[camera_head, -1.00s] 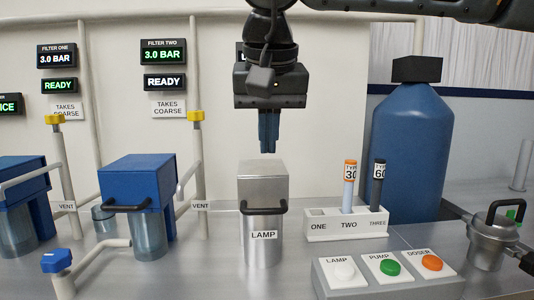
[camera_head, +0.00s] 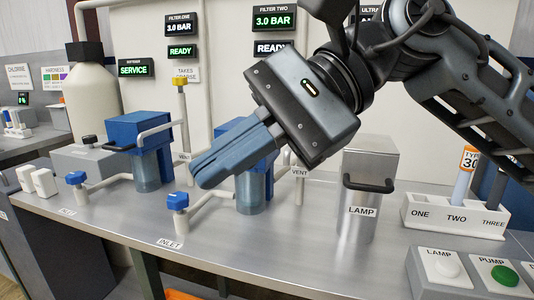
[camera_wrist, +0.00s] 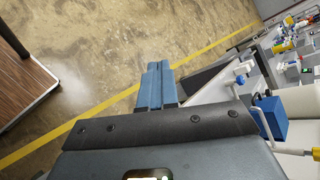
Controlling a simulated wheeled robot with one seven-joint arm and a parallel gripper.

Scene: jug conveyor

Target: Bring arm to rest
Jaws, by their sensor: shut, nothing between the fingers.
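My gripper (camera_head: 208,174) is raised in front of the bench in the head view, its blue fingers pointing down and to the left. The fingers are together with nothing between them. They pass in front of the second blue filter housing and partly hide it; whether they touch it I cannot tell, but they look nearer the camera. In the wrist view the shut fingers (camera_wrist: 158,84) point out over the floor beside the bench edge.
The steel bench (camera_head: 130,226) carries two blue filter housings (camera_head: 138,128), a steel LAMP canister (camera_head: 366,190), a white cartridge rack (camera_head: 420,214) and a button panel (camera_head: 424,270). Inlet valves (camera_head: 178,200) stand near the front edge. Open floor (camera_wrist: 120,40) and a brown surface (camera_wrist: 20,75) show in the wrist view.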

